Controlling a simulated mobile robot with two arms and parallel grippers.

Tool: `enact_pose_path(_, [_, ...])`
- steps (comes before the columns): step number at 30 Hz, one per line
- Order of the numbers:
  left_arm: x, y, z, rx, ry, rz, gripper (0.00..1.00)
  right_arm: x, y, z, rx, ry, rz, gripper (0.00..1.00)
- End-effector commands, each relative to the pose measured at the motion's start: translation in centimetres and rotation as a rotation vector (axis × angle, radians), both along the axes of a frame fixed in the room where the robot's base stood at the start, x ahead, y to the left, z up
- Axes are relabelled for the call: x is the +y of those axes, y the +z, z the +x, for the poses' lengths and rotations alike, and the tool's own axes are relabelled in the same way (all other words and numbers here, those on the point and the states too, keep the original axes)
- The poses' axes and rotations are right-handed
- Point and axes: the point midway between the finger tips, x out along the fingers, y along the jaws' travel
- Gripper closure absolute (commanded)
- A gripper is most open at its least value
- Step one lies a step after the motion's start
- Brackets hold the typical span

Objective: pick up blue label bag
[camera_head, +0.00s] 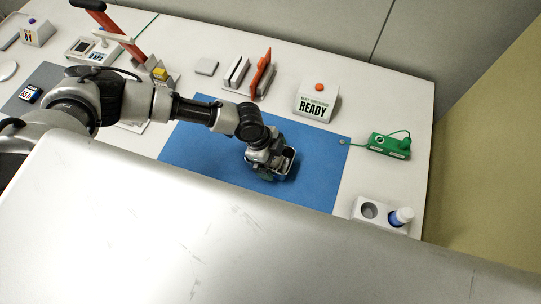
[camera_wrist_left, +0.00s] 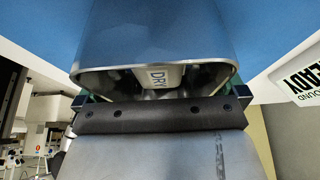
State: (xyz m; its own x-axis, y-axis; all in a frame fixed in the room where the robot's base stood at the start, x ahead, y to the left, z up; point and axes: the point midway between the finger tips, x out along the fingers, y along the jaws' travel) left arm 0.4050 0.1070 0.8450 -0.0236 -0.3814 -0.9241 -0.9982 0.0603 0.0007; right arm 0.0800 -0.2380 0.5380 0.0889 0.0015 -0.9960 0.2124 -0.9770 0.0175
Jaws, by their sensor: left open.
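My left gripper (camera_head: 272,168) is low over the blue mat, with its jaws open. In the left wrist view its fingertips (camera_wrist_left: 160,102) show at both sides of a shiny silver bag-like thing (camera_wrist_left: 155,45). That thing has an open mouth facing the camera and a white packet marked DRY inside. No blue label shows on it, and I cannot tell whether the fingers touch it. In the head view the gripper mostly hides it. My right gripper is not in view.
The blue mat (camera_head: 205,150) is clear around the gripper. A READY box (camera_head: 314,103) stands behind it. A green device (camera_head: 389,146) and a white holder (camera_head: 372,210) with a blue-banded bottle (camera_head: 401,216) are at right. Upright red and grey plates (camera_head: 261,74) stand at the back.

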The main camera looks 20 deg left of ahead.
Motion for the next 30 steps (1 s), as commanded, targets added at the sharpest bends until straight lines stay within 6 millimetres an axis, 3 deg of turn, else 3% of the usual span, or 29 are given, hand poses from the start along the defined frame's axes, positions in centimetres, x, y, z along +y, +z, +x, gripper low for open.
enact_pose_path(30, [0.03, -0.59, -0.02, 0.001, 0.001, 0.001, 0.03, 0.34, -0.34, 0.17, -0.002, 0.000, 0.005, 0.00])
